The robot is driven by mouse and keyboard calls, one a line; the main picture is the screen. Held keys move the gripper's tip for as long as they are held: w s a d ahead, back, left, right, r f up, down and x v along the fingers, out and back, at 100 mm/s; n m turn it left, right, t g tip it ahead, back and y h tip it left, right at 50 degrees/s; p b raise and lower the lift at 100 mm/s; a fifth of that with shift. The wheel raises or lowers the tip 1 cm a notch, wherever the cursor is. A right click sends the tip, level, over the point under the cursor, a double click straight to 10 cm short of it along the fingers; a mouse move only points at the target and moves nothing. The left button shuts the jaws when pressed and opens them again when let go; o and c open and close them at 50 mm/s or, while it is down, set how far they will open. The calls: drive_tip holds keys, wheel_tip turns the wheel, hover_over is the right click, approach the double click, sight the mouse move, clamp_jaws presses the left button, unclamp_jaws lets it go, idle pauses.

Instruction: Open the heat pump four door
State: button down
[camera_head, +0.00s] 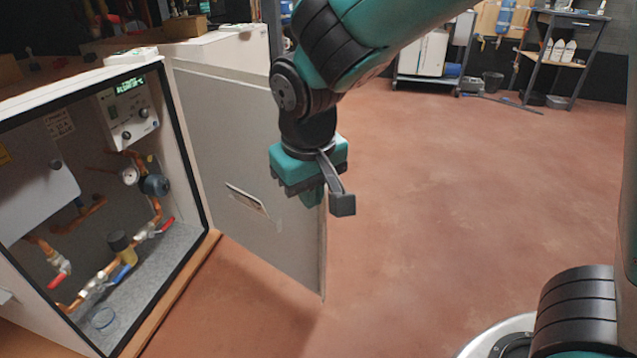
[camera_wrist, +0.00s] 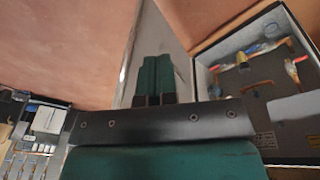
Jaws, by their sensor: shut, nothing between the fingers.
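The heat pump cabinet (camera_head: 190,150) stands at the left in the head view, and its interior is exposed. Its grey door (camera_head: 265,235) is hinged on the cabinet's right side and stands wide open, swung out to the right. The door has a small rectangular handle recess or label (camera_head: 246,198). My gripper (camera_head: 312,196) is in front of the door's upper right part, near its free edge; contact cannot be told. In the wrist view, the teal fingers (camera_wrist: 155,66) are together and empty, over the door (camera_wrist: 152,36), with the cabinet (camera_wrist: 204,80) to the right.
Inside the cabinet are copper pipes, red-handled valves, a gauge (camera_head: 130,176) and a control box (camera_head: 128,112). Another white unit (camera_head: 225,47) stands behind. The reddish floor (camera_head: 440,170) is clear to the right. A shelf with bottles (camera_head: 550,60) is far back.

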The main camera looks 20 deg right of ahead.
drive_tip(key=w+a+f+m+t+h+p, duration=0.1)
drive_tip(key=w+a+m+h, duration=0.15)
drive_tip(key=w, duration=0.25)
drive_tip(key=w+a+f+m+t+h, duration=0.1)
drive_tip(key=w+f+h, duration=0.1)
drive_tip(key=w+h, duration=0.15)
drive_tip(key=w+d+f+b, duration=0.4)
drive_tip(key=d+f, duration=0.3)
drive_tip(key=d, duration=0.2)
drive_tip(key=shift+w+f+y+b, duration=0.25)
drive_tip(key=shift+f+y+b, duration=0.1)
drive_tip(key=shift+b, duration=0.2)
drive_tip(key=shift+d, duration=0.1)
